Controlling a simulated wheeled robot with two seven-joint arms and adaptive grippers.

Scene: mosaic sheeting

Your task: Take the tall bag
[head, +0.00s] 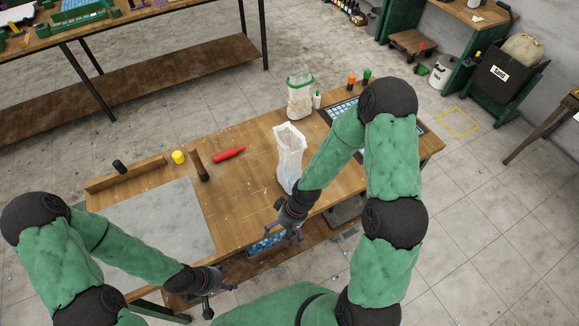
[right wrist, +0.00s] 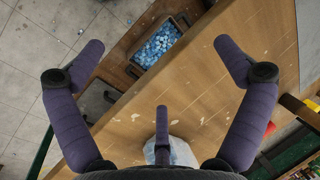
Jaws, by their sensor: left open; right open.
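A tall, white, translucent bag (head: 289,160) stands upright with its top open on the wooden table, near the front edge. A shorter clear bag with a green rim (head: 300,96) stands behind it. My right gripper (head: 284,232) is open and empty at the table's front edge, just in front of and below the tall bag. In the right wrist view its fingers (right wrist: 160,55) are spread wide, and a whitish part of the bag (right wrist: 183,152) shows at the bottom, mostly hidden by the gripper. My left gripper (head: 220,286) is open and empty, low before the table's front.
A red tool (head: 229,154), a yellow-capped item (head: 178,157) and a grey sheet (head: 160,222) lie on the table's left part. A bin of blue pieces (right wrist: 158,47) sits below the table edge.

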